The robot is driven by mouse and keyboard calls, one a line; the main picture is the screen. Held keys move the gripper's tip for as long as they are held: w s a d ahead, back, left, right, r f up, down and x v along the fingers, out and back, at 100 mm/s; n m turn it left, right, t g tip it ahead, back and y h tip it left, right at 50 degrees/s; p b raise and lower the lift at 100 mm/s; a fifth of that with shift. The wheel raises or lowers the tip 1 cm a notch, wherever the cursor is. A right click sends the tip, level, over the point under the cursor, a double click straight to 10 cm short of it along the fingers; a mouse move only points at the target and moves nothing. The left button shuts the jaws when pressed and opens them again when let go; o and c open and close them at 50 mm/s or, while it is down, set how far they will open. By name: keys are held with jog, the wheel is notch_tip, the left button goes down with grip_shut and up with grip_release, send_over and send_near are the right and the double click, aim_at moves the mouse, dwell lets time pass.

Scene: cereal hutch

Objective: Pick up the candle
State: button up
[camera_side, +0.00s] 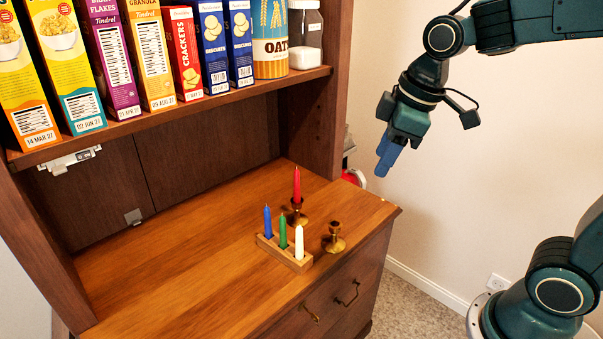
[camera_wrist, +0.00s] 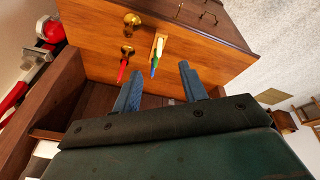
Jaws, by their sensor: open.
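A red candle (camera_side: 297,185) stands upright in a brass candlestick (camera_side: 297,216) on the cabinet top. A blue candle (camera_side: 267,221), a green candle (camera_side: 283,231) and a white candle (camera_side: 299,242) stand in a row in a wooden block (camera_side: 286,254). A second brass candlestick (camera_side: 335,239) is empty. My gripper (camera_side: 386,160) is high to the right of the candles, open and empty. In the wrist view its fingers (camera_wrist: 158,90) are spread apart, with the red candle (camera_wrist: 122,71) and the wooden block (camera_wrist: 158,46) beyond them.
Cereal boxes (camera_side: 113,55), an oats canister (camera_side: 270,38) and a jar (camera_side: 305,35) fill the shelf above the cabinet top. The hutch's side panel (camera_side: 325,110) rises behind the red candle. The left part of the cabinet top (camera_side: 180,260) is clear.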

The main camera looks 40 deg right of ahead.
jog(key=w+a+f+n+g, duration=0.1)
jog(key=w+f+n+g, duration=0.1)
jog(key=w+f+n, duration=0.6)
jog(key=n+g, duration=0.1)
send_near(299, 238)
jog(key=shift+y, duration=0.4)
jog(key=shift+w+d+f, duration=0.1)
jog(key=shift+w+f, duration=0.1)
jog(key=shift+f, duration=0.7)
jog(key=shift+w+d+f, duration=0.1)
jog(key=shift+w+f, duration=0.1)
jog(key=shift+f, duration=0.65)
jog(key=shift+w+d+f, duration=0.1)
jog(key=shift+w+f, duration=0.1)
jog(key=shift+f, duration=0.7)
jog(key=shift+f, duration=0.1)
jog(key=shift+s+a+f, duration=0.1)
jog(key=shift+a+f, duration=0.05)
jog(key=shift+f, duration=1.1)
jog(key=shift+a+f, duration=0.15)
jog(key=shift+f, duration=1.1)
grip_shut()
